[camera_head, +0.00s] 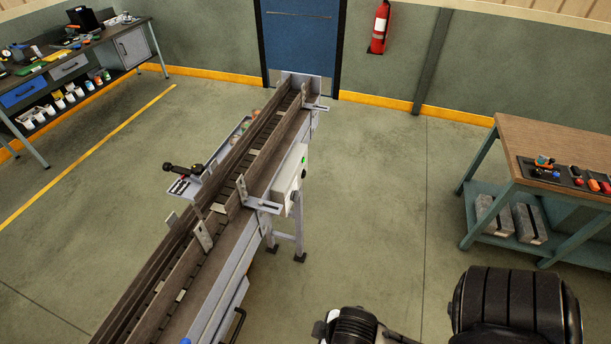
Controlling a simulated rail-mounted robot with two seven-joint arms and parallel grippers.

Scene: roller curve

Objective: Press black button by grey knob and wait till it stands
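A pale control box (290,176) is mounted on the right side of the roller conveyor (245,160). A small green button (304,160) shows on its right-hand face, with a small dark spot (303,173) below it. The controls are seen at a steep angle and are too small to tell the black button from the grey knob for certain. Black segments of my arm (515,305) fill the lower right, well apart from the box. Neither gripper's fingers can be seen.
A wooden-topped workbench (550,145) with small tools stands at the right. Another bench (70,60) is at the upper left. A blue door (300,40) and a red extinguisher (380,27) are at the back. The floor between conveyor and right bench is clear.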

